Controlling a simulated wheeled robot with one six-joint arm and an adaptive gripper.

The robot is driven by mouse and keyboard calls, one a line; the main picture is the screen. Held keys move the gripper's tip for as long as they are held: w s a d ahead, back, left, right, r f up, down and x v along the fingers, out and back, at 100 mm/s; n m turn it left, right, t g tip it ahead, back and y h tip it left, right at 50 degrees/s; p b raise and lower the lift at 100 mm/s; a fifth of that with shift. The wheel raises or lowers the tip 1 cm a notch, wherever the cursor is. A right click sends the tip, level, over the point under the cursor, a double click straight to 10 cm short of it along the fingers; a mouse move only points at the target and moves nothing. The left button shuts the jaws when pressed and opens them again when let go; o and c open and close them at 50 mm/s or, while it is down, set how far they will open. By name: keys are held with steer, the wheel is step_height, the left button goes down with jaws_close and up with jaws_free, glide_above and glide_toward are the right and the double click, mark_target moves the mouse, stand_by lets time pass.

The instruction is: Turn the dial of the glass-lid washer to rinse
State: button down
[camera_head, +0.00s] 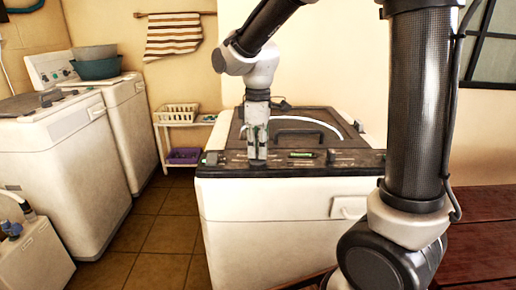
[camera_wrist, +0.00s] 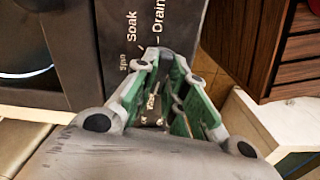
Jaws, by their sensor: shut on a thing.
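The washer with a dark top and lid (camera_head: 285,124) stands in the middle of the head view, its dark control panel (camera_head: 290,166) along the front edge. My gripper (camera_head: 257,160) points straight down onto the left part of this panel. In the wrist view its green-sided fingers (camera_wrist: 160,58) close together at the panel (camera_wrist: 118,15), beside the printed words "Soak", "Drain" and a smaller "Spin". The gripper is shut on the dial, which the fingers hide. Which mark the dial points to cannot be seen, and no "rinse" label is legible.
Two white washers (camera_head: 60,150) stand at the left, the rear one bearing basins (camera_head: 96,67). A small shelf (camera_head: 184,124) with baskets stands behind. A red-brown wooden surface (camera_head: 490,240) lies at the right. Tiled floor (camera_head: 160,235) is clear between the machines.

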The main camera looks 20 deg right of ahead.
steer(key=m, duration=0.4)
steer(key=shift+m, duration=1.8)
steer(key=c, duration=1.5)
jaws_free()
steer(key=shift+o, duration=0.2)
step_height(320, 180, up, 12)
